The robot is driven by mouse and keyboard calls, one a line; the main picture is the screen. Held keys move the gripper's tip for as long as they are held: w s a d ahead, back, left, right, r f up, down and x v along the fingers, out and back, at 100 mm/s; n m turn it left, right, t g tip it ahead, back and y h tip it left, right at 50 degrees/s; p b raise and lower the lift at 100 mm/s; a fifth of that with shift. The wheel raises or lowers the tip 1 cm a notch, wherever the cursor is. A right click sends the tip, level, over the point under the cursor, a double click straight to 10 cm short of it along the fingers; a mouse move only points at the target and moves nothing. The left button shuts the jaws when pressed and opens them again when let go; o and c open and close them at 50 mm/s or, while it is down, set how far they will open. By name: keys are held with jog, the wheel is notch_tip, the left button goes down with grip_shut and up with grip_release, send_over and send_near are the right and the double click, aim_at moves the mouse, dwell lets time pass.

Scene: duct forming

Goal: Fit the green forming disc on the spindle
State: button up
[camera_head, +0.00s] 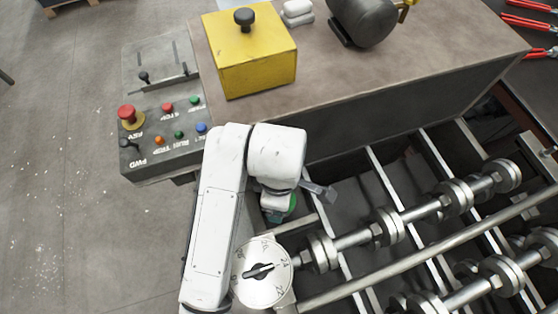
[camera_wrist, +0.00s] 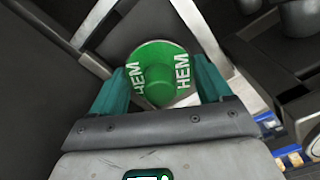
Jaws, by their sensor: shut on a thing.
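The green forming disc (camera_wrist: 158,52) is held between the two teal fingers of my gripper (camera_wrist: 162,78) in the wrist view. It has a raised round hub and white "HEM" lettering on both sides. In the head view a small part of the green disc (camera_head: 292,204) shows beside my gripper (camera_head: 277,203), mostly hidden by my arm. A steel spindle (camera_head: 350,239) carrying several metal rollers runs to the right of my gripper, apart from it. A second similar shaft (camera_head: 465,294) lies nearer the bottom right. I cannot tell which shaft takes the disc.
A round numbered dial (camera_head: 262,272) stands just below my gripper. A control panel (camera_head: 160,95) with buttons and levers is at upper left. A yellow box (camera_head: 250,60) with a black knob sits on the bench (camera_head: 370,85). Red-handled tools (camera_head: 527,22) lie at upper right. Metal rails cross the machine bed.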

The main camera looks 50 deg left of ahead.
jog(key=shift+f, duration=0.55)
dwell(0.4)
jog(key=o, duration=1.3)
jog(key=shift+o, duration=0.3)
notch_tip(320, 180, up, 4)
jog(key=p, duration=0.3)
jog(key=shift+f, duration=0.2)
jog(key=shift+r+p, duration=0.65)
jog(key=shift+r, duration=0.65)
jog(key=shift+w+a+r, duration=0.1)
jog(key=shift+a+r, duration=0.05)
jog(key=shift+r, duration=0.5)
jog(key=shift+d+r, duration=0.2)
jog(key=shift+r, duration=0.5)
